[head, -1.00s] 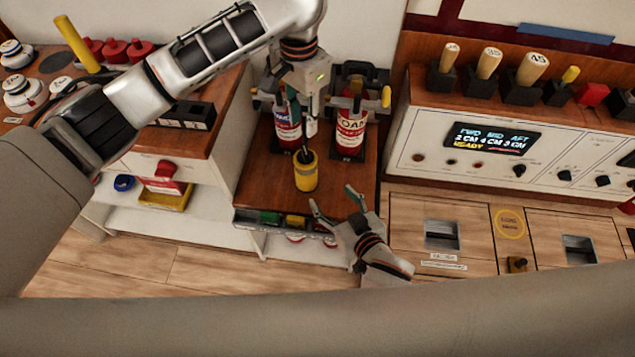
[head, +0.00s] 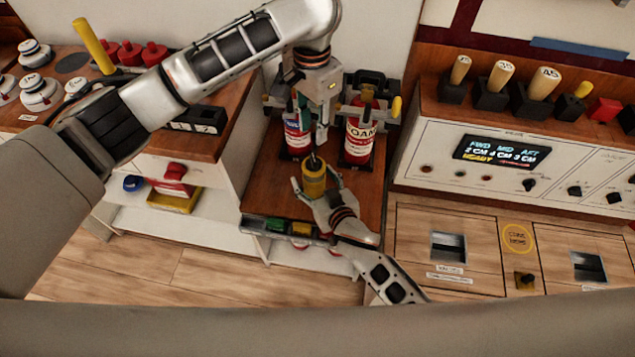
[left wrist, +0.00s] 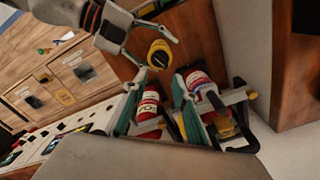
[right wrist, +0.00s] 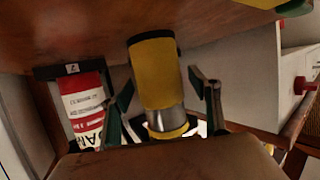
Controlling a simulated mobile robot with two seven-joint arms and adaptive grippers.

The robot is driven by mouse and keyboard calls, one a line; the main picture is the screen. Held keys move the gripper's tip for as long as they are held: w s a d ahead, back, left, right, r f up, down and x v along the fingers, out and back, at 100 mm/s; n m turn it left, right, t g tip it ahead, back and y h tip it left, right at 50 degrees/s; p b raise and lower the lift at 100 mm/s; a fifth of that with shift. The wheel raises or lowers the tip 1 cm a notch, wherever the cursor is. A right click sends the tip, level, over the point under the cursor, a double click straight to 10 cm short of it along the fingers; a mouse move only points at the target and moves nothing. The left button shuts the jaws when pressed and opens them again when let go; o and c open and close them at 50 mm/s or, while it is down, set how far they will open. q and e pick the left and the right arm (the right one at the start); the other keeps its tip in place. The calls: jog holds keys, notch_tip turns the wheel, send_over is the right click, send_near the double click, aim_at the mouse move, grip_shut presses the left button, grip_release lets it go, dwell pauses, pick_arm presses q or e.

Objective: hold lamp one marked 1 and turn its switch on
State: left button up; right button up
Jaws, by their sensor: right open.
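A yellow lamp (head: 313,182) with a dark top stands on the brown wooden surface (head: 262,185), in front of two red-and-white bottles. I cannot read a number on it. My right gripper (head: 312,192) is open, with a finger on either side of the lamp; its own view shows the yellow body (right wrist: 155,75) between the parted fingers (right wrist: 162,100). Contact is not clear. My left gripper (head: 312,122) hangs above and behind the lamp; its fingers (left wrist: 156,92) show apart and empty in the left wrist view, with the lamp (left wrist: 159,52) beyond them.
The red-and-white bottles (head: 359,138) and (head: 296,136) stand in holders close behind the left gripper. A control panel (head: 450,165) with a lit display and wooden-handled levers is at the right. A tray of coloured items (head: 277,227) is at the surface's front edge.

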aim_at(311, 158)
jog(key=c, duration=1.6)
pick_arm(q)
jog(key=o, duration=0.6)
jog(key=shift+c, duration=0.2)
pick_arm(e)
jog(key=shift+c, duration=0.2)
pick_arm(q)
jog(key=f+m, duration=0.2)
jog(key=f, duration=0.1)
jog(key=f+m, duration=0.2)
jog(key=f, duration=0.1)
jog(key=f+m, duration=0.2)
jog(key=f, duration=0.2)
jog(key=shift+a, duration=0.3)
jog(key=c, duration=1.1)
